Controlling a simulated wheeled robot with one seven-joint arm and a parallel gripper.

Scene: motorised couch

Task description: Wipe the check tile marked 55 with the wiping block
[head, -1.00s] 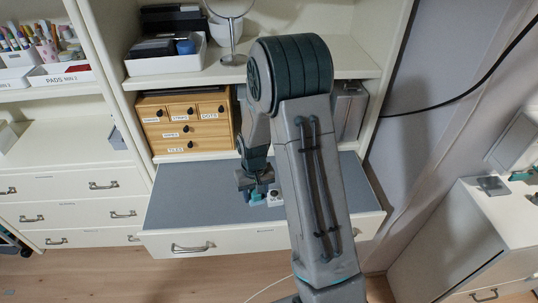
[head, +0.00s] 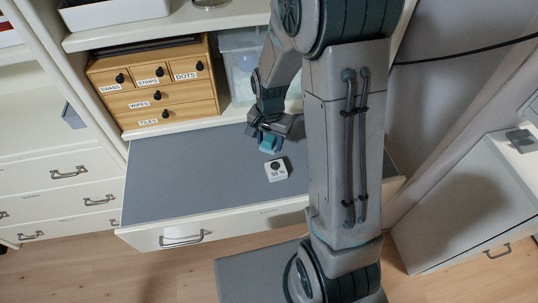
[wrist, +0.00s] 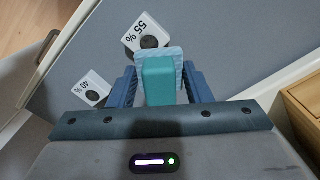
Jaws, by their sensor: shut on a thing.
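The check tile marked 55 % (head: 277,174) is a small white square with a dark round spot, lying on the grey pull-out surface. It also shows in the wrist view (wrist: 132,33), at the top, its dark spot partly covered by the block. My gripper (head: 273,132) is shut on the teal wiping block (head: 269,145), just behind the tile in the head view. In the wrist view my gripper (wrist: 160,78) has a finger on each side of the block (wrist: 158,82), which has a paler, ribbed pad at its far end. I cannot tell whether the block touches the surface.
A second white tile marked 40 % (wrist: 92,88) lies left of the block in the wrist view; the head view does not show it. A wooden drawer box (head: 155,85) stands behind the pull-out surface (head: 185,170), whose left part is bare.

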